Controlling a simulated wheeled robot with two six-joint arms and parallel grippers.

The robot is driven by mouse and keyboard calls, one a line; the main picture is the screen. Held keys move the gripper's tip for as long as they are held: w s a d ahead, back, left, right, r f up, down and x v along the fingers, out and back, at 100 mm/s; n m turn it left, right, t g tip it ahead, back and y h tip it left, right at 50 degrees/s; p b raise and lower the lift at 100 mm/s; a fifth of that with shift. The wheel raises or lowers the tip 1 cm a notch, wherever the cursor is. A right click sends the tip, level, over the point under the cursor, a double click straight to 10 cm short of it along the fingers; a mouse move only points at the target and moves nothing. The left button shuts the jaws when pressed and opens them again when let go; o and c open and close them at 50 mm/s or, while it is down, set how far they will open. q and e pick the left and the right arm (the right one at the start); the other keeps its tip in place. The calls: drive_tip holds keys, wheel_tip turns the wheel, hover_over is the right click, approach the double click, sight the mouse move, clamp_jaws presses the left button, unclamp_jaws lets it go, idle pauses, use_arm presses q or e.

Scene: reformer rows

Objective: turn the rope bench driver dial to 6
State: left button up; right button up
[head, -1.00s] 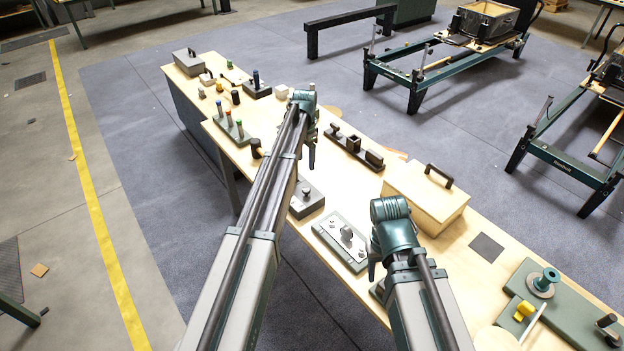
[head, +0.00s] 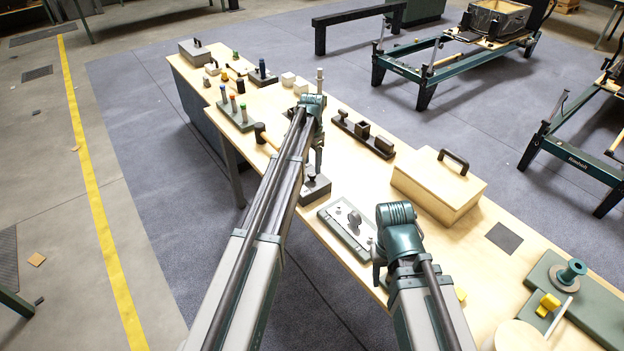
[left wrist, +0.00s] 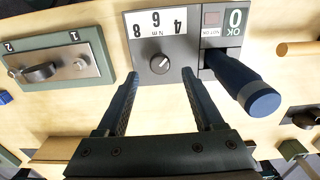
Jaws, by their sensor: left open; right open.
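The bench driver is a dark grey box (head: 316,192) on the table; the left wrist view shows its round dial knob (left wrist: 159,64) under a white scale (left wrist: 157,24) reading 4, 6, 8 and N m, upside down. A pale mark on the knob points up and right, toward the 4 side. A blue-handled driver (left wrist: 245,85) is beside the dial. My left gripper (head: 318,168) is above the box. In the left wrist view its open fingers (left wrist: 160,80) point toward the knob, with nothing between them. My right gripper (head: 379,268) is open, its fingers partly hidden.
A grey plate with a lever (head: 349,228) is beside the box. A wooden box with a black handle (head: 438,185) and a dark block rack (head: 362,136) are behind. A rack of coloured-top pegs (head: 237,113) is to the left. A green board (head: 590,310) is at right.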

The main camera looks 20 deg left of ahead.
sight(312, 173)
use_arm(q)
wheel_tip(312, 173, down, 4)
drive_tip(key=b, duration=0.3)
drive_tip(key=shift+f, duration=0.15)
drive_tip(key=shift+c, duration=0.2)
clamp_jaws()
